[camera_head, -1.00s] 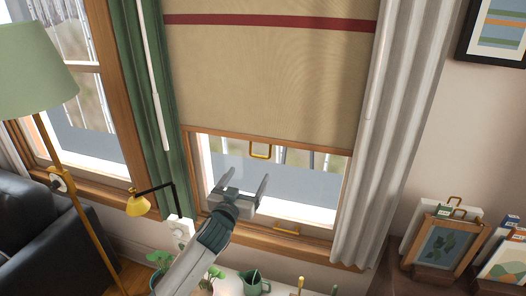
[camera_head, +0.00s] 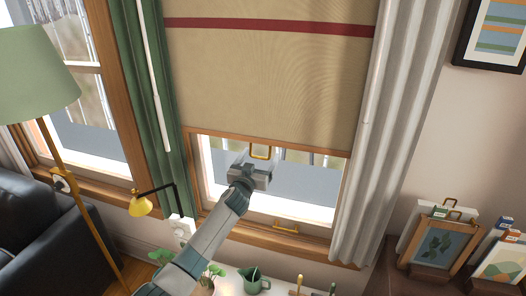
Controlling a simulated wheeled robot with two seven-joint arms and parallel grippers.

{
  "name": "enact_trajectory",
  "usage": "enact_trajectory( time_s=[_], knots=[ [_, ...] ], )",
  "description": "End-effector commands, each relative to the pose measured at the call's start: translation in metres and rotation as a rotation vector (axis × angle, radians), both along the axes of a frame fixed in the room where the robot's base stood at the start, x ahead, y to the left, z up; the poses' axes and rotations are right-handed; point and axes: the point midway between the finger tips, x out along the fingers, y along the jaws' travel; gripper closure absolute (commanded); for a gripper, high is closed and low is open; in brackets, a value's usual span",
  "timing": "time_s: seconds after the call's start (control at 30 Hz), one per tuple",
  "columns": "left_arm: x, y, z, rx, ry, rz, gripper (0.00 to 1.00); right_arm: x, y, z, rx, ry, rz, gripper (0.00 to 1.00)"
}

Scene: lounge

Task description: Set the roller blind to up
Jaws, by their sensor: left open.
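The roller blind (camera_head: 270,80) is a beige cloth with a dark red stripe, drawn down over most of the middle window. A wooden bar (camera_head: 310,149) runs along its lower edge, and a yellow pull handle (camera_head: 260,152) hangs from it. My left gripper (camera_head: 256,162) is open, just below and in front of the handle; its fingers point away from me and are partly hidden by its body. I cannot tell whether the fingers touch the handle. My right gripper is out of view.
A green curtain (camera_head: 160,110) hangs left of the blind, and a white curtain (camera_head: 400,110) hangs right. A white table (camera_head: 232,284) with plants and a green watering can (camera_head: 254,282) stands below.

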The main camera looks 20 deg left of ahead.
Motion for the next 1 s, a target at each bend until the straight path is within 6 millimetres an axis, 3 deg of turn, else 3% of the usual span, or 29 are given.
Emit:
enact_trajectory(
  time_s=[0.3, 0.77, 0.83, 1.0],
  knots=[
    [0.030, -0.001, 0.000, -0.001, 0.000, 0.001, 0.19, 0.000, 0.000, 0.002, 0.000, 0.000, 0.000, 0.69],
    [0.036, -0.001, 0.000, 0.000, 0.000, -0.001, 0.19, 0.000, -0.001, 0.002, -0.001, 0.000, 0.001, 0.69],
    [0.036, -0.001, 0.000, 0.000, 0.000, -0.001, 0.28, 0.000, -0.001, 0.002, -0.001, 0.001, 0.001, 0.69],
    [0.036, -0.001, 0.000, 0.000, 0.000, -0.001, 0.69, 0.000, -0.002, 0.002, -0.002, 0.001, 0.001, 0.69]
  ],
)
